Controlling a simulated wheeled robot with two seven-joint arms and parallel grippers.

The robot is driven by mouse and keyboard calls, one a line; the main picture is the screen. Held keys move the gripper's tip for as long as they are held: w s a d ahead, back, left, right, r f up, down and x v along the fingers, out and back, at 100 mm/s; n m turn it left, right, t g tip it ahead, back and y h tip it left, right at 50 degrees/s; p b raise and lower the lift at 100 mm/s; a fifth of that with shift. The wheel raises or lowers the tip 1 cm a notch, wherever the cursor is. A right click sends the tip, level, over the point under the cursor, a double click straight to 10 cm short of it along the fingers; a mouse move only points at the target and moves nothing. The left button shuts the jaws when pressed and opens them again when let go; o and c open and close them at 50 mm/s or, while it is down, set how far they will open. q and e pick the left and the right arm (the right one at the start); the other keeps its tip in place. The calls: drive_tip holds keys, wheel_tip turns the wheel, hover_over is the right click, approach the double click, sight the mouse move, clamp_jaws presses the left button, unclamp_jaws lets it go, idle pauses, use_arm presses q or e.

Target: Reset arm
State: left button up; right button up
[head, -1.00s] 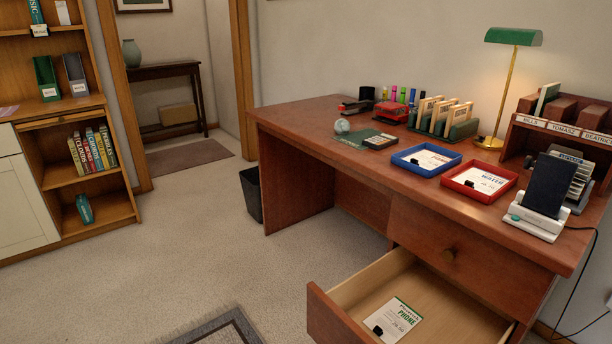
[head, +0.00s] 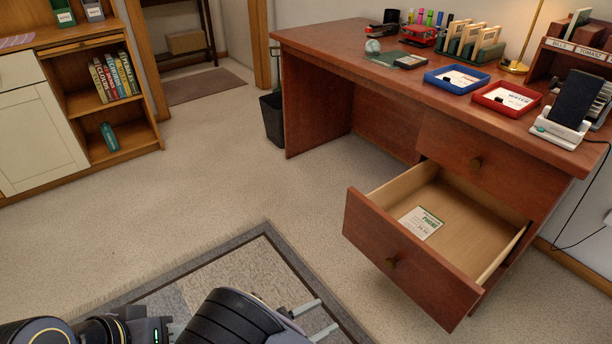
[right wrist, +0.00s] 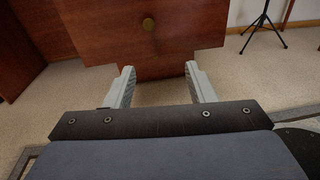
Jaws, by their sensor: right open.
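My right gripper (head: 316,320) shows at the bottom of the head view, over the rug and apart from the desk. In the right wrist view its two pale fingers (right wrist: 160,82) are spread with nothing between them. In the head view the desk's lower drawer (head: 412,262) is pulled open, with a white and green card (head: 421,222) inside. My left gripper is not in view.
The desk (head: 350,50) holds a blue tray (head: 459,78), a red tray (head: 507,98) and a dark phone (head: 577,98) on a white stand. A waste bin (head: 272,118) stands beside the desk. A bookshelf (head: 143,135) is at left. Open carpet lies between.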

drive_tip(key=s+d+r+m+g+y, duration=0.2)
drive_tip(key=s+d+r+m+y, duration=0.4)
drive_tip(key=d+r+m+y, duration=0.55)
drive_tip(key=s+d+r+m+g+y, duration=0.1)
drive_tip(key=s+d+r+m+y, duration=0.6)
drive_tip(key=m, duration=0.7)
wheel_tip(320, 180, up, 36)
drive_tip(key=w+p, duration=0.1)
drive_tip(key=p, duration=3.4)
drive_tip(key=shift+w+a+f, duration=0.15)
drive_tip(key=shift+a+f, duration=0.05)
drive_tip(key=shift+a, duration=0.05)
